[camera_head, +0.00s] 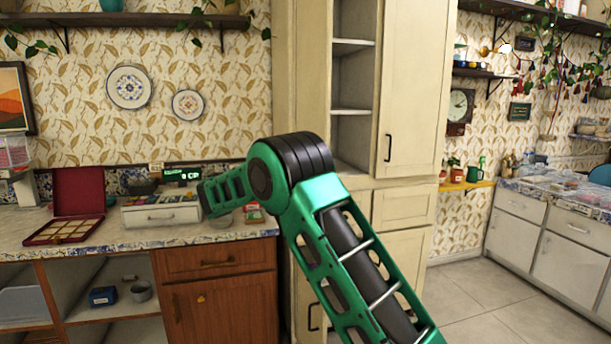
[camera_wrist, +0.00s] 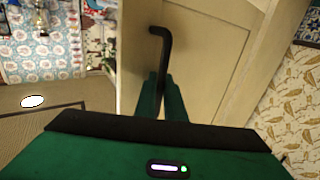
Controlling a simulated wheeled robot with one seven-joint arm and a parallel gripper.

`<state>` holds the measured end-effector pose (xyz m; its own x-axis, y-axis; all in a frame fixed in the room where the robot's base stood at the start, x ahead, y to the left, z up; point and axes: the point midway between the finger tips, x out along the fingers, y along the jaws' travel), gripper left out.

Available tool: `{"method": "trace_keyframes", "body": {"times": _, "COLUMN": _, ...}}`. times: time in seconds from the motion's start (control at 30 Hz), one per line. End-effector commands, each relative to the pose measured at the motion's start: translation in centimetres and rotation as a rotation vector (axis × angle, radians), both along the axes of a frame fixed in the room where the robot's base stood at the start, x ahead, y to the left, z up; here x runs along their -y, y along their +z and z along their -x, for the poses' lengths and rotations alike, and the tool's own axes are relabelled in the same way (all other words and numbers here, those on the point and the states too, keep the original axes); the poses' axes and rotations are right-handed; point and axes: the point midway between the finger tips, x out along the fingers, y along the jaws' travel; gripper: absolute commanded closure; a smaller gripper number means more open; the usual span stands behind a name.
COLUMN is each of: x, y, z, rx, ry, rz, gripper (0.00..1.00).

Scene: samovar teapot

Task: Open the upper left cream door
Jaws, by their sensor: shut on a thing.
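In the wrist view my gripper (camera_wrist: 161,88) is shut on a black bar handle (camera_wrist: 163,45) on a cream door (camera_wrist: 215,55). The handle's bent upper end shows above the fingers; the rest is hidden between them. In the head view the upper left cream door (camera_head: 308,75) of the tall cabinet appears swung out, seen at a steep angle. Bare shelves (camera_head: 352,112) show between it and the closed upper right door (camera_head: 415,90). My fingers do not show in the head view; my green arm covers the cabinet's middle.
A counter (camera_head: 140,240) on the left holds an open red box (camera_head: 78,205) and a white drawer unit (camera_head: 160,213). The upper right door has its own black handle (camera_head: 388,148). Tiled floor (camera_head: 500,300) is clear on the right.

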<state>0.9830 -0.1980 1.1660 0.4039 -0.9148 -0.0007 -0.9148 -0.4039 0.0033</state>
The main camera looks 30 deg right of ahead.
Motion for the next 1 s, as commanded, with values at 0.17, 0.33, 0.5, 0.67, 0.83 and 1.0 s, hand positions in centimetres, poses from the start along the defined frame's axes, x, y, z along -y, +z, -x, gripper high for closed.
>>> {"method": "trace_keyframes", "body": {"times": 0.17, "x": 0.1, "y": 0.4, "z": -0.2, "rx": 0.007, "ry": 0.006, "rz": 0.003, "gripper": 1.0}}
{"method": "trace_keyframes", "body": {"times": 0.33, "x": 0.1, "y": 0.3, "z": -0.1, "rx": 0.006, "ry": 0.005, "rz": 0.003, "gripper": 0.72}}
{"method": "trace_keyframes", "body": {"times": 0.5, "x": 0.1, "y": 0.2, "z": 0.0, "rx": 0.004, "ry": 0.003, "rz": 0.002, "gripper": 0.72}}
{"method": "trace_keyframes", "body": {"times": 0.67, "x": -0.2, "y": 0.2, "z": 0.1, "rx": 0.003, "ry": 0.003, "rz": 0.001, "gripper": 0.72}}
{"method": "trace_keyframes", "body": {"times": 0.83, "x": -2.0, "y": 0.1, "z": 0.8, "rx": 0.002, "ry": 0.004, "rz": 0.001, "gripper": 0.72}}
{"method": "trace_keyframes", "body": {"times": 1.0, "x": -5.2, "y": 0.1, "z": 2.2, "rx": 0.001, "ry": 0.006, "rz": 0.003, "gripper": 0.72}}
